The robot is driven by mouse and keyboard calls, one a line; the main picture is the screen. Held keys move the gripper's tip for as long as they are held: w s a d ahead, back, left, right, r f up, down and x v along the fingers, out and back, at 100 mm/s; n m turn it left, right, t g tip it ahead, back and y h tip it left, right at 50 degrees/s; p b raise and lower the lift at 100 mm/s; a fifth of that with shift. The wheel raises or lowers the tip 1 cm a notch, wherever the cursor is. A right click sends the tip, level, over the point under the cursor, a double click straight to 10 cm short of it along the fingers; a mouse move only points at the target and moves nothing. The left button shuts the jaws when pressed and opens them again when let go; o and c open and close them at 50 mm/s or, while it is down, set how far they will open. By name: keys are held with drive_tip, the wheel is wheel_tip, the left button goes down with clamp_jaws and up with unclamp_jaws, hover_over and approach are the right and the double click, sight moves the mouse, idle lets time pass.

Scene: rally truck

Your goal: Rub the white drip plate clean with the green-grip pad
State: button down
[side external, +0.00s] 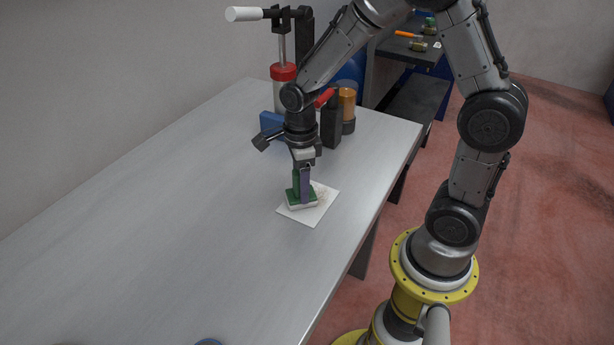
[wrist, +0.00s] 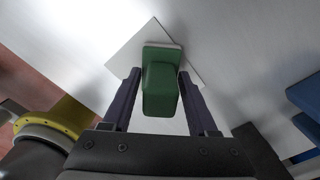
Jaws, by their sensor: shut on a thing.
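The white drip plate (side external: 315,216) lies flat on the grey table, with brownish marks on its right part in the side view. It also shows in the wrist view (wrist: 124,52), where the visible part looks plain. The green-grip pad (side external: 296,195) stands upright over the left part of the plate, its pale base low against it; I cannot tell whether it presses on it. In the wrist view the green grip (wrist: 160,88) is between my fingers. My gripper (side external: 304,178) is shut on the grip from above. The plate under the pad is hidden.
Behind my gripper stand a black block (side external: 331,124), an amber jar (side external: 347,103), a blue object (side external: 270,121) and a red-capped press (side external: 283,73). The table (side external: 170,220) is clear to the left and front. Its right edge is close to the plate.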

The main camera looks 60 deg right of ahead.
drive_tip(key=shift+a, duration=0.5)
drive_tip(key=shift+d, duration=3.6)
drive_tip(key=shift+s+d, duration=0.35)
drive_tip(key=shift+s, duration=0.9)
drive_tip(key=shift+s+a, duration=0.15)
drive_tip(key=shift+a, duration=3.9)
drive_tip(key=shift+d, duration=4.1)
wheel_tip(320, 180, up, 8)
